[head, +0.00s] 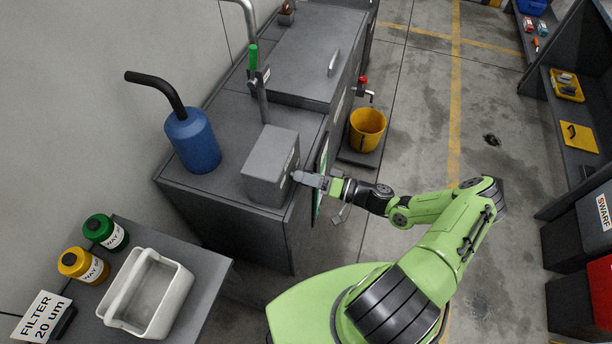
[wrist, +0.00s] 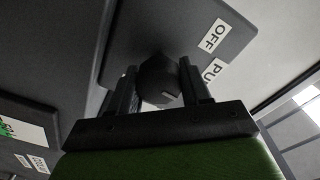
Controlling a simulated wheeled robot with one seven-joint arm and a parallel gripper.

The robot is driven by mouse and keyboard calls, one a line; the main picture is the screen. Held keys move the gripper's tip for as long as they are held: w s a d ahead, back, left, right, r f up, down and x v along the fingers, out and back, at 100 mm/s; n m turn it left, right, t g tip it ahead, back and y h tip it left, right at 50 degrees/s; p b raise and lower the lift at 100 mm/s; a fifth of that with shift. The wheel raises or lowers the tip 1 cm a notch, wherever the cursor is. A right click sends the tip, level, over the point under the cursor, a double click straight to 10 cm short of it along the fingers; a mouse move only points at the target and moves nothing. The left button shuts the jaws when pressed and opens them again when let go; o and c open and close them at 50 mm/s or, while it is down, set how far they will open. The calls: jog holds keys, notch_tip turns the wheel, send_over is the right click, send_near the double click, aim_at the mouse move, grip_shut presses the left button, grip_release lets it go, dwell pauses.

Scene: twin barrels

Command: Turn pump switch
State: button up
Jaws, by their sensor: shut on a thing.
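The pump switch box (head: 271,166) is a grey box on top of the dark grey cabinet. In the wrist view its face (wrist: 180,32) carries a white label reading "OFF" and part of a second label starting "PU". The pump switch knob (wrist: 158,80) is dark and round and sits between my two fingers. My gripper (wrist: 160,85) is shut on the knob, with one finger on each side. In the head view my gripper (head: 300,178) reaches the right side of the box, and the knob is hidden there.
A blue can (head: 191,140) with a black hose stands left of the box. A green-handled lever (head: 254,58) on a pipe rises behind it. A yellow bucket (head: 367,128) stands beyond my arm. A side table at lower left holds a white basket (head: 177,307) and bottles.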

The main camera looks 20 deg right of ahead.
jog(key=m, duration=0.4)
jog(key=shift+f, duration=0.1)
jog(key=m, duration=0.8)
jog(key=shift+f+b, duration=0.1)
jog(key=shift+b, duration=0.25)
jog(key=shift+m+g, duration=0.3)
jog(key=shift+m, duration=1.7)
jog(key=o, duration=1)
jog(key=shift+o, duration=0.2)
